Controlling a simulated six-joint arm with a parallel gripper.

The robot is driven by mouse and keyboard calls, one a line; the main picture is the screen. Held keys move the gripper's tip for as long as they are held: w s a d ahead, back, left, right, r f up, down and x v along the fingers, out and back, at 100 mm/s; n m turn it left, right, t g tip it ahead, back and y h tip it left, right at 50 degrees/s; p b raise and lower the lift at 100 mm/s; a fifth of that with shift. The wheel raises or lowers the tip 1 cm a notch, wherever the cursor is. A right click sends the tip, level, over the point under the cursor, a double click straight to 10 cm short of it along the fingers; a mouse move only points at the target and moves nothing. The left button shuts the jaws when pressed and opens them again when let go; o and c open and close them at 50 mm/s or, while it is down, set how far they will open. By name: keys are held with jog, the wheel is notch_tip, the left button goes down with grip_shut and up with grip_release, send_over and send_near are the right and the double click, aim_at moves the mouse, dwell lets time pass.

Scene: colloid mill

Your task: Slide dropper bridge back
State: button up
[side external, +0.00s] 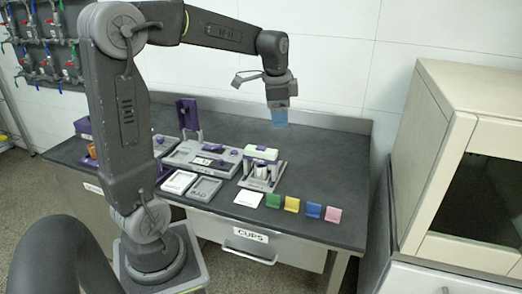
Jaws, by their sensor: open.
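My gripper (280,117) hangs above the back right part of the dark bench, clear of the things below. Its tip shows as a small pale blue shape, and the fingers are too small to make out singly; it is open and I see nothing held.
A tall purple post (188,115) stands behind the grey unit. Two flat trays (205,188), a white card (248,198) and green, yellow, blue and pink tabs (292,204) lie along the front. The bench's right end (345,165) is clear. A beige cabinet (455,150) stands right.

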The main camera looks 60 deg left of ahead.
jog(key=w+a+f+m+g, duration=0.15)
jog(key=a+f, duration=0.25)
jog(key=a, duration=0.5)
jog(key=m+h, duration=0.1)
jog(key=m, duration=0.1)
send_near(261, 147)
jog(key=shift+g, duration=0.25)
jog(key=f, duration=1.1)
jog(key=shift+w, duration=0.2)
